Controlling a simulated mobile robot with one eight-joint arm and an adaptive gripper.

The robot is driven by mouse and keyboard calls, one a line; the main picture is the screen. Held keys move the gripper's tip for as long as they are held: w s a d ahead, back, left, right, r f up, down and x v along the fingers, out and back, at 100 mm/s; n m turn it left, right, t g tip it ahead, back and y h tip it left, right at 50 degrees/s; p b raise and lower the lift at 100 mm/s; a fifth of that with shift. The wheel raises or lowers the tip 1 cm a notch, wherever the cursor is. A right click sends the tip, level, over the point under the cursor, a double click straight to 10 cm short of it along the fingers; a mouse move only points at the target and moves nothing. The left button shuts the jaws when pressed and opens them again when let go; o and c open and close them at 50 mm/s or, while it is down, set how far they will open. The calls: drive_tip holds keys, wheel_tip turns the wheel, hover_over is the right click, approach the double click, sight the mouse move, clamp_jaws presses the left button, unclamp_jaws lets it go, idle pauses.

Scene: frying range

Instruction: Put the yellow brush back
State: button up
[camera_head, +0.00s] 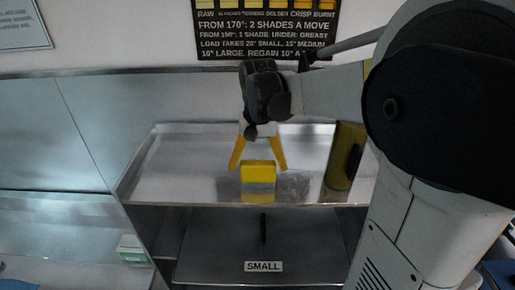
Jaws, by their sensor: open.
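A yellow block-shaped thing, which fits the yellow brush (258,174), is at the front part of the steel shelf top (170,186). No bristles or handle can be made out on it. My gripper (259,167) points down over the shelf with its two yellow fingers spread, one to the left and one to the right of the block in the picture. The fingers look apart from the block, and nothing is held. I cannot tell from this one view whether the fingertips are level with the block or behind it.
An olive-yellow upright container (346,156) stands on the shelf top to the right, close to my arm. A lower shelf (215,262) carries a SMALL label (263,266). A wall sign (265,35) hangs behind. The shelf top's left side is clear.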

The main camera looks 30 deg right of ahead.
wheel_tip(320, 180, up, 9)
drive_tip(key=shift+r+b, duration=0.2)
drive_tip(key=shift+b, duration=0.2)
drive_tip(key=shift+s+a+r, duration=0.1)
drive_tip(key=shift+s+a, duration=0.15)
drive_tip(key=shift+a, duration=0.05)
drive_tip(key=s+a+f+n+t, duration=0.6)
drive_tip(key=s+a+f, duration=0.3)
drive_tip(key=a, duration=0.3)
drive_tip(key=shift+s+a+f+n+t, duration=0.3)
drive_tip(key=shift+s+a+n+t, duration=0.1)
drive_tip(key=shift+s+t, duration=0.2)
drive_tip(key=shift+d, duration=0.1)
